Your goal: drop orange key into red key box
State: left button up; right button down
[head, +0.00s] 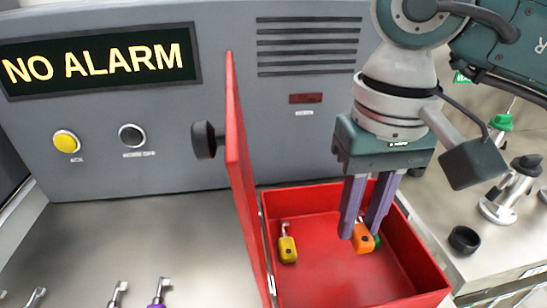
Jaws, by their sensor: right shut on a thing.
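The red key box (320,283) sits on the metal counter with its red lid (239,170) standing upright at its left side. My right gripper (361,238) points down into the box, its two purple fingers shut on the orange key (363,240). The orange key is inside the box outline, low between the fingertips; whether it touches the floor I cannot tell. A yellow key (288,248) lies in the box to the left. My left gripper is not in view.
A grey panel (120,120) with a "NO ALARM" display (100,62) stands behind. Several keys, one purple (158,300), are at the counter's front left. A valve fitting (512,192) and a black cup (464,240) stand right of the box.

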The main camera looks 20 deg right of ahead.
jog(key=c, duration=0.6)
grip_release()
notch_tip(320, 180, up, 10)
jog(key=shift+b, duration=0.3)
